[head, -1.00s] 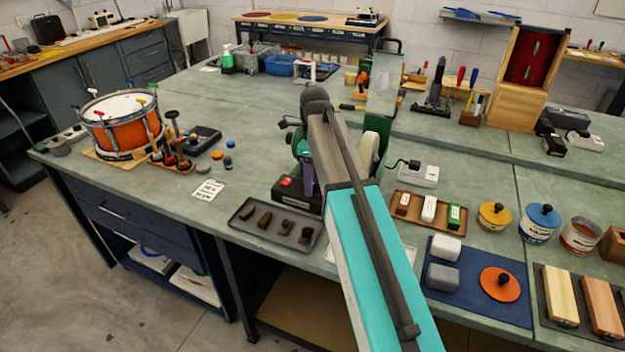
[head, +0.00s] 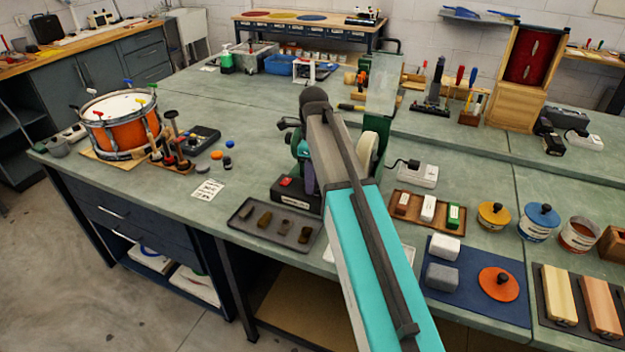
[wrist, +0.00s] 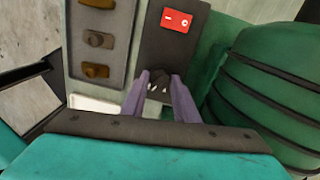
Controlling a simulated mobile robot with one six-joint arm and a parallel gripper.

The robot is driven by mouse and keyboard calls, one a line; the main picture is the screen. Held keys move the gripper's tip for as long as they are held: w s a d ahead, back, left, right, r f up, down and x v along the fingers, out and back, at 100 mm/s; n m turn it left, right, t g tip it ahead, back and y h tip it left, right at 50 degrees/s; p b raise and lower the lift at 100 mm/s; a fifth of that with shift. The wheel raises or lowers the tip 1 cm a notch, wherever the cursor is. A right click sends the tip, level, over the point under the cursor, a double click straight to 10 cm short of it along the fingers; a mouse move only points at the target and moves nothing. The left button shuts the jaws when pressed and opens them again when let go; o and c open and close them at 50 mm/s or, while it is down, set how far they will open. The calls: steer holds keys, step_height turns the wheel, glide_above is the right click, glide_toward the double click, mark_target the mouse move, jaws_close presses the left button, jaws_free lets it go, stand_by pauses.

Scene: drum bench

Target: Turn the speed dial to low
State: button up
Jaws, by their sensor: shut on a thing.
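In the wrist view my gripper (wrist: 159,88) has its two purple fingers closed around a small dark knob, the speed dial (wrist: 158,78), on the dark front panel of the green grinder. Most of the dial and its markings are hidden between the fingers. A red rocker switch (wrist: 177,20) sits on the same panel beyond the dial. In the head view the machine's base (head: 292,196) shows left of my arm, with the red switch (head: 286,182) on it. The dial is hidden there behind my arm.
A dark tray (head: 250,230) with several brown pieces lies just left of the machine. A wooden tray of bars (head: 408,216) and a white box with a cable (head: 425,176) stand to the right. The green motor housing (wrist: 270,95) is close to the right of my fingers.

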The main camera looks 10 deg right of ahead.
steer(key=shift+r+n, duration=0.1)
steer(key=shift+n, duration=0.2)
steer(key=n+p, duration=0.3)
steer(key=n, duration=0.2)
steer(key=shift+a, duration=0.1)
steer(key=n+p, duration=0.1)
steer(key=n, duration=0.4)
steer(key=shift+a+n+h+p, duration=0.1)
steer(key=shift+n+h+p, duration=0.2)
steer(key=shift+n+p, duration=0.1)
steer(key=n+p, duration=0.1)
steer(key=n, duration=0.5)
steer(key=n+p, duration=0.1)
steer(key=n, duration=0.4)
steer(key=shift+a+n, duration=0.1)
steer(key=shift+n, duration=0.2)
steer(key=shift+f, duration=0.2)
steer(key=o, duration=1.1)
steer(key=shift+t, duration=0.3)
steer(key=shift+c, duration=0.2)
steer(key=shift+r, duration=0.1)
